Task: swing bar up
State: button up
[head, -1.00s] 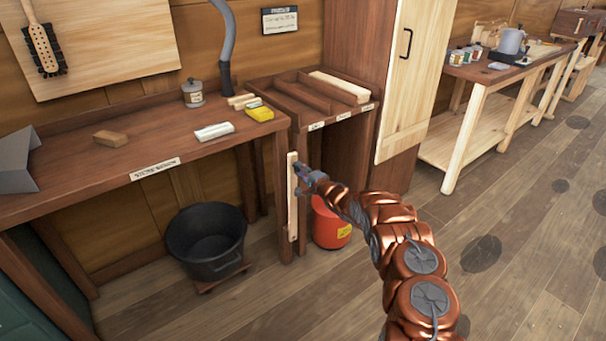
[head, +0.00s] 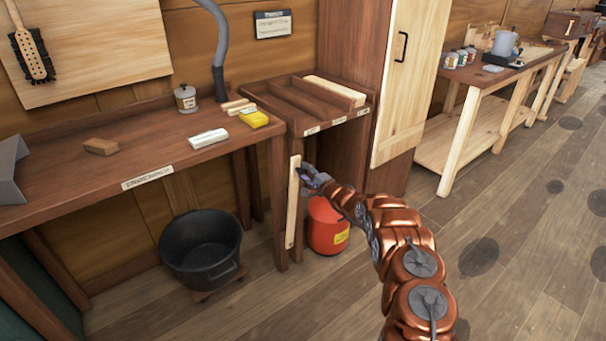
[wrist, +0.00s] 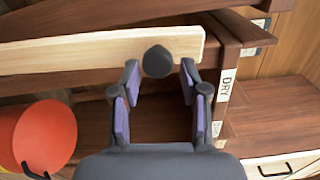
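The bar (head: 293,205) is a pale wooden strip. It hangs nearly upright at the front leg between the bench and the slotted tray stand. In the wrist view the bar (wrist: 80,52) crosses the top of the picture, with a dark round-ended knob (wrist: 157,62) near its end. My gripper (head: 308,174) is beside the bar's upper part. In the wrist view my gripper (wrist: 158,82) is open, its two purple-padded fingers apart on either side of the knob. I cannot tell whether they touch the bar.
A red bucket (head: 327,232) stands on the floor just behind the bar's right side. A black tub (head: 202,252) sits under the bench (head: 60,180) at left. The slotted tray (head: 300,125) is above, and a tall cupboard (head: 405,90) stands to the right. Floor at right is open.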

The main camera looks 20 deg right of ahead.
jog(key=shift+o, duration=0.5)
jog(key=shift+a, duration=0.1)
jog(key=shift+s+f, duration=0.1)
jog(key=v, duration=1.2)
dwell(0.5)
